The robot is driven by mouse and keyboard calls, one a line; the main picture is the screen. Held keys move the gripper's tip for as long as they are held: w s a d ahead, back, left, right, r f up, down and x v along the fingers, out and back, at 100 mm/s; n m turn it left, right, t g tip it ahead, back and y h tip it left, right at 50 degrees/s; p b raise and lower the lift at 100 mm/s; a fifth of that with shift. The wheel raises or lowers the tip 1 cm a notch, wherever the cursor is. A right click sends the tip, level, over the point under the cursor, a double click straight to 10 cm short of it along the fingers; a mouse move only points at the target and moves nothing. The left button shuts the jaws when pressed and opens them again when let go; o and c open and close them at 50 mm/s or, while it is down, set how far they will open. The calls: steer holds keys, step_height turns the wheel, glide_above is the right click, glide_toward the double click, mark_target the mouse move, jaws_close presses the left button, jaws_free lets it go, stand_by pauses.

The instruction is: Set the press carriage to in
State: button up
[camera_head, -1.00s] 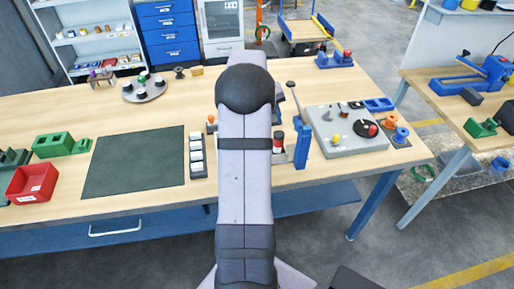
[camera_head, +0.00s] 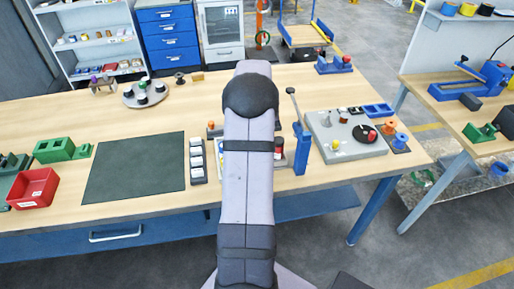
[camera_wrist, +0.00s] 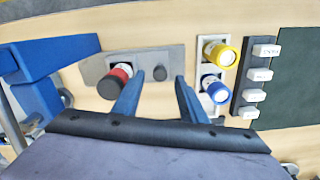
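A grey plate (camera_wrist: 95,72) lies on the table in the wrist view, bearing a red-and-black cylinder (camera_wrist: 114,82) and a small dark knob (camera_wrist: 160,73). This looks like the press carriage, but I cannot tell for sure. A blue press stand (camera_wrist: 30,60) is left of it; in the head view the blue stand (camera_head: 301,153) is upright with a lever. My gripper (camera_wrist: 157,79) is open, its two blue fingers on either side of the knob in the picture. Contact with the knob cannot be told. In the head view my arm hides the gripper and most of the plate.
Yellow-topped (camera_wrist: 222,54) and blue-topped (camera_wrist: 216,90) cylinders stand right of the gripper, beside a dark strip of white blocks (camera_wrist: 258,76). A green mat (camera_head: 135,165) lies left of my arm. A grey panel (camera_head: 340,130) with controls sits right of the blue stand.

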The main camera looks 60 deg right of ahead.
steer(key=shift+f+p, duration=0.45)
steer(key=shift+f, duration=1.3)
steer(key=shift+c, duration=0.4)
jaws_close()
steer(key=shift+s+d, duration=1.3)
steer(key=shift+w+a, duration=0.1)
steer(key=shift+o, duration=0.4)
jaws_free()
